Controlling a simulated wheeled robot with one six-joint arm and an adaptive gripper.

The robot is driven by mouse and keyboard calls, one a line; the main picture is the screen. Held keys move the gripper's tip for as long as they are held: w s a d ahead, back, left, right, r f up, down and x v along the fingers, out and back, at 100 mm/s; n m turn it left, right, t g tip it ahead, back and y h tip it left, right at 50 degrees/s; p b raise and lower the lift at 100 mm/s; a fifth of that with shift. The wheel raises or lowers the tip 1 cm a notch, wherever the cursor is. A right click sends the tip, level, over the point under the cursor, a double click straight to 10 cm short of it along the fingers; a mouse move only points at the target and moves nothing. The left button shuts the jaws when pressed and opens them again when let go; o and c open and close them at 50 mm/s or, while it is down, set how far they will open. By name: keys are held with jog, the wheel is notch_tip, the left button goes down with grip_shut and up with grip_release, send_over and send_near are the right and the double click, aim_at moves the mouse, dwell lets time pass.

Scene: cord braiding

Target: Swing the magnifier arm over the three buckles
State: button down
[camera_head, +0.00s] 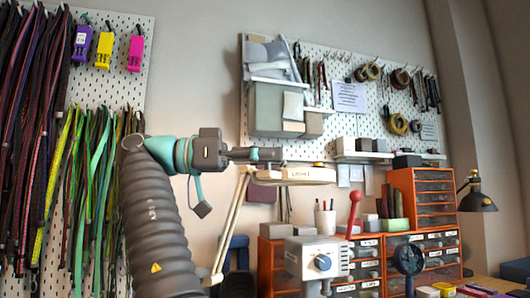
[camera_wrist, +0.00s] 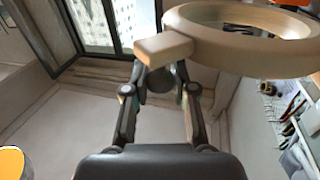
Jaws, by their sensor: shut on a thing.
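The magnifier's cream round head (camera_head: 308,175), marked LIGHT, is held up on a pale jointed arm (camera_head: 229,224) left of the drawers. In the wrist view its ring (camera_wrist: 245,62) and a block-like tab (camera_wrist: 163,49) are close ahead. My gripper (camera_head: 276,154) is at the head's left end; in the wrist view its fingers (camera_wrist: 161,84) are closed around the handle by the tab. Purple (camera_head: 82,42), yellow (camera_head: 105,49) and pink (camera_head: 135,52) clips hang on the left pegboard; I cannot tell whether these are the buckles. No buckles are clear under the magnifier.
Cords (camera_head: 35,120) hang at the left. A grey machine (camera_head: 316,262) with a blue knob and red-topped lever stands below the magnifier. Orange drawers (camera_head: 420,200), a dark round stand (camera_head: 408,258) and a black lamp (camera_head: 477,200) stand at the right.

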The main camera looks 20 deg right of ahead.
jog(key=shift+a+f, duration=0.1)
jog(key=shift+f, duration=0.15)
jog(key=c, duration=1)
grip_release()
jog(key=shift+r, duration=0.1)
